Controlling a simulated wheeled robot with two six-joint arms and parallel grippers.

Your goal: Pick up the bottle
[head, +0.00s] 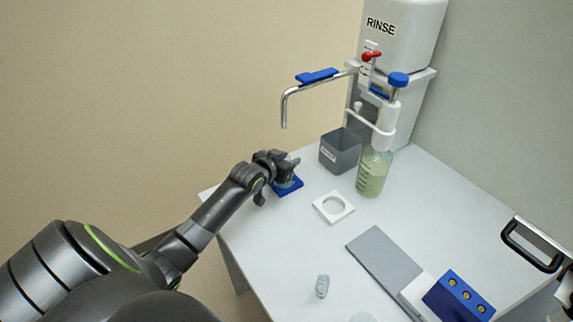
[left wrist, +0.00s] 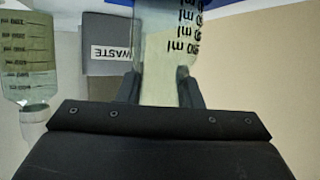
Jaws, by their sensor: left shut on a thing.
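My left gripper (head: 284,166) reaches over the far left part of the table. In the left wrist view its two fingers (left wrist: 160,88) are shut on the sides of a clear bottle (left wrist: 165,45) with black ml markings. In the head view the gripper mostly hides this bottle, which is over a small blue mat (head: 289,188). I cannot tell whether it touches the mat. My right gripper does not show.
A bottle of greenish liquid (head: 372,175) stands under a dispenser with a blue knob (head: 399,79). A grey waste bin (head: 341,152) is beside it. A white ring holder (head: 333,207), grey plate (head: 383,262) and blue block (head: 458,297) lie nearer. A metal spout (head: 284,108) hangs above the mat.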

